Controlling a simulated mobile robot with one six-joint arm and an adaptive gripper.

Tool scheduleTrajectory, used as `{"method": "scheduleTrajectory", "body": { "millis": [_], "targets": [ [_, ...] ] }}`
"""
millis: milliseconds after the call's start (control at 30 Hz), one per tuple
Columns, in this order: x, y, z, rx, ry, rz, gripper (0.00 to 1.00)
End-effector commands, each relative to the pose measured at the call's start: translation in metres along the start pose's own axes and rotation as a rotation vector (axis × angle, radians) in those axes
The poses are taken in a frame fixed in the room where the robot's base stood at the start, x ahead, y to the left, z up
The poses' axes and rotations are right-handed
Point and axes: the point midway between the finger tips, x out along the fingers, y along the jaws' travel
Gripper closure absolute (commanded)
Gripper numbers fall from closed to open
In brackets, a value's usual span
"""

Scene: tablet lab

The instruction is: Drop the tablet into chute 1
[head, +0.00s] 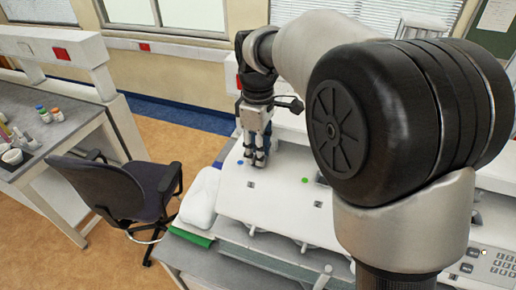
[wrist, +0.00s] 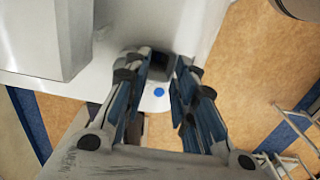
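My gripper (head: 255,162) points down at the left part of a white machine top (head: 270,205). In the wrist view its two blue-and-grey fingers (wrist: 160,78) stand apart with a clear gap between them. A dark square opening (wrist: 160,62) in the white surface shows between the fingertips. A round blue dot (wrist: 158,92) lies beside that opening; it also shows in the head view (head: 240,162). I cannot make out a tablet in either view, and no chute number is readable.
A green dot (head: 305,180) and a small dark square (head: 318,204) lie further right on the machine top. A white rounded object (head: 200,200) is at its left edge. An office chair (head: 125,190) and a bench with small bottles (head: 42,113) stand left.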

Motion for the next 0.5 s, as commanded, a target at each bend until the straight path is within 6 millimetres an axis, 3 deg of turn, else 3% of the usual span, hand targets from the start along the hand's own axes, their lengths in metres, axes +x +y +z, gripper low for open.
{"method": "scheduleTrajectory", "body": {
  "millis": [300,500],
  "targets": [
    [-0.003,0.002,0.0,0.0,0.001,0.005,0.72],
    [-0.03,0.002,-0.001,0.0,0.004,0.007,0.72]
  ]
}}
